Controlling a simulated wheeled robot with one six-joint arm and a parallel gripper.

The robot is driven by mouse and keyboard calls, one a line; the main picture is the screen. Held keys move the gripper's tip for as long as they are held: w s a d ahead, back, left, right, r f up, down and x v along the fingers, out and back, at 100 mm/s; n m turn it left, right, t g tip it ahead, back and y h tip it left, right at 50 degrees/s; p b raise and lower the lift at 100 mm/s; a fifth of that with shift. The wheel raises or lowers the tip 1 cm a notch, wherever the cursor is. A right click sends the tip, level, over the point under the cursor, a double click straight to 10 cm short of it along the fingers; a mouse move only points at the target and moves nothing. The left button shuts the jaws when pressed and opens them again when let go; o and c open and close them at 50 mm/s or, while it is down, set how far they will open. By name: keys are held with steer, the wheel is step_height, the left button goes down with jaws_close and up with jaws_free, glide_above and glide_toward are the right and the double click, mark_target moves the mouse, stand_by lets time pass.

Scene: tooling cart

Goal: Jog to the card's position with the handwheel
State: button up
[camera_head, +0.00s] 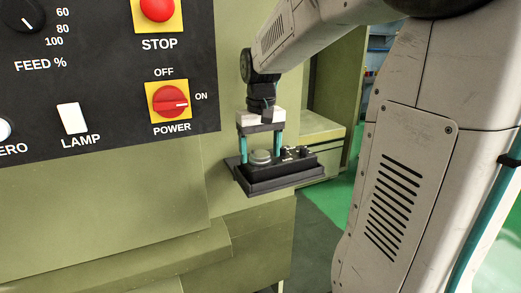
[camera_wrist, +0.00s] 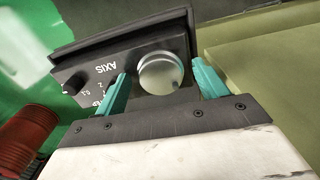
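The handwheel (camera_head: 261,157) is a round silver-grey dial on a black pendant box (camera_head: 270,182), which sits on a dark shelf at the machine's side. In the wrist view the handwheel (camera_wrist: 160,73) lies between my two teal fingers, with a visible gap on each side. My gripper (camera_head: 261,158) points down over the box and is open; it also shows in the wrist view (camera_wrist: 160,78). The box carries an AXIS label and a small black selector knob (camera_wrist: 73,84), with another knob partly hidden by a finger. No card is visible.
The green machine's black panel holds a red STOP button (camera_head: 157,8), a POWER switch (camera_head: 170,101), a LAMP switch (camera_head: 72,118) and a FEED % dial (camera_head: 20,14). A red ribbed object (camera_wrist: 30,130) stands lower left in the wrist view. Green floor lies beyond.

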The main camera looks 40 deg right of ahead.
mark_target(260, 154)
step_height(260, 154, up, 8)
steer(key=shift+f, duration=0.1)
stand_by(0.4)
stand_by(0.5)
steer(key=s+f, duration=0.1)
steer(key=s+a+f, duration=0.1)
steer(key=f, duration=0.1)
steer(key=shift+s+a, duration=0.2)
steer(key=s+a+f+n, duration=0.1)
steer(key=s+a+f, duration=0.2)
steer(key=s+a, duration=0.3)
steer(key=s+a+f+n+t, duration=0.1)
steer(key=s+a+f+n, duration=0.1)
steer(key=s+a, duration=0.5)
steer(key=s+f, duration=0.1)
steer(key=s, duration=0.3)
steer(key=shift+a+f+n, duration=0.3)
steer(key=shift+s+a, duration=0.1)
steer(key=shift+a, duration=0.05)
